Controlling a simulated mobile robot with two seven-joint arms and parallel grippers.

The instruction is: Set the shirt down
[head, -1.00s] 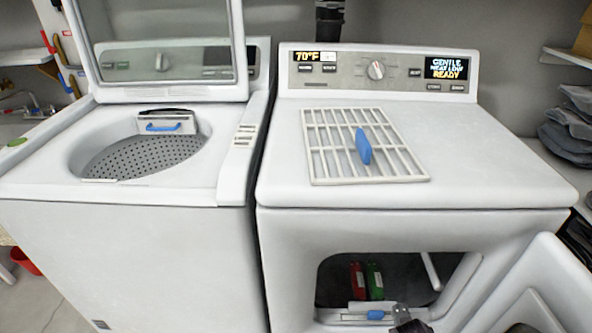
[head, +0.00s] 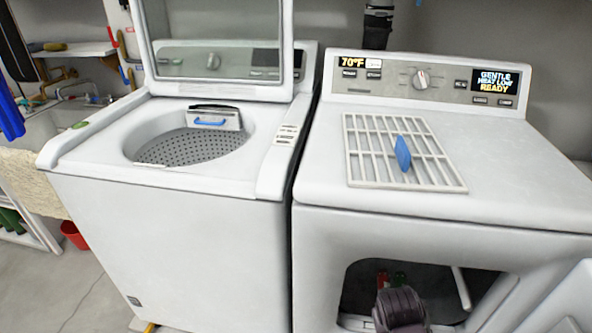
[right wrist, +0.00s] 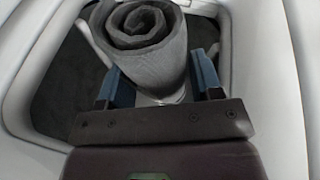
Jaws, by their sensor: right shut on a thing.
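The shirt (right wrist: 150,50) is a grey cloth rolled into a spiral, seen end-on in the right wrist view. My right gripper (right wrist: 157,78) is shut on it, with a blue finger on each side of the roll. Around and behind the shirt is the dark opening of the dryer (right wrist: 60,75) with its pale rim. In the head view, a dark purple-brown part of my right arm shows low in front of the dryer opening; the shirt cannot be made out there. My left gripper is not in view.
The dryer (head: 480,190) has a white rack with a blue handle (head: 403,153) on top. Its door (head: 570,300) hangs open at lower right. A red bucket (head: 73,235) is on the floor.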

